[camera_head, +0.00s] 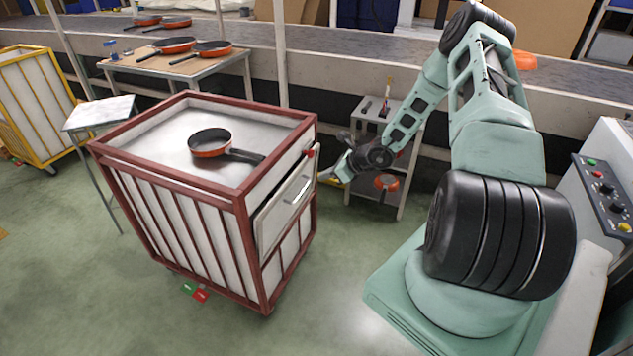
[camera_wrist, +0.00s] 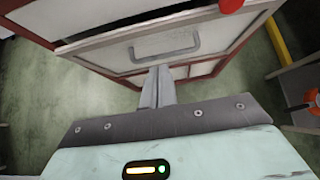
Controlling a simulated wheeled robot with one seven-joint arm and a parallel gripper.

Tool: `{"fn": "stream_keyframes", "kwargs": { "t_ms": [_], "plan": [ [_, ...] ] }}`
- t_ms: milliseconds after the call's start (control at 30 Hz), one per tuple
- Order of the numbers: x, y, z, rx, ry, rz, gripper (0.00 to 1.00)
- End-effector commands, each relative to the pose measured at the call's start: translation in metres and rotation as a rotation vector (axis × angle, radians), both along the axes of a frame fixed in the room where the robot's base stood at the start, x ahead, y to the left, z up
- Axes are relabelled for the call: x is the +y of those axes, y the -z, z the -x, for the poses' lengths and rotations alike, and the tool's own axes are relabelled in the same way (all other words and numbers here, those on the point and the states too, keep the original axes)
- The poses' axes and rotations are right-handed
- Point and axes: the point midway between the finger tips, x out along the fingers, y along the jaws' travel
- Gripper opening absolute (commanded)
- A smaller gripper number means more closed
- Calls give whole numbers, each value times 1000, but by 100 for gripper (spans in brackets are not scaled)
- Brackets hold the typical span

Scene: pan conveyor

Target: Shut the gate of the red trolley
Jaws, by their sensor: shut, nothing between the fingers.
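The red trolley (camera_head: 243,200) stands left of centre with a dark pan (camera_head: 210,145) on its metal top. Its gate (camera_head: 275,220) is the pale panel with a grey handle (camera_head: 300,190) on the side facing right. A dark gap shows along the gate's top edge, so it stands slightly out from the frame. The wrist view shows the gate (camera_wrist: 120,55) and its handle (camera_wrist: 165,52) from close up. My gripper (camera_head: 322,175) is shut and empty, beside the gate. In the wrist view its fingers (camera_wrist: 159,72) point at the gate's lower edge; contact is unclear.
A red knob (camera_head: 310,153) sits at the trolley's top corner. A grey stand (camera_head: 405,155) is behind my gripper. A yellow trolley (camera_head: 35,100), a table (camera_head: 190,75) with pans and a conveyor (camera_head: 350,55) lie behind. The floor right of the trolley is clear.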

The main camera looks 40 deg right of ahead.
Motion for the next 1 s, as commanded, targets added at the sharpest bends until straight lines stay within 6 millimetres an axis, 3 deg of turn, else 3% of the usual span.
{"fn": "stream_keyframes", "kwargs": {
  "t_ms": [200,367,700,1000],
  "plan": [
    [-9,-19,21,-2,-1,1,0],
    [-4,-16,29,-8,-9,-6,0],
    [58,12,65,-142,-35,-82,0],
    [79,6,84,-232,-4,-99,0]
  ]
}}
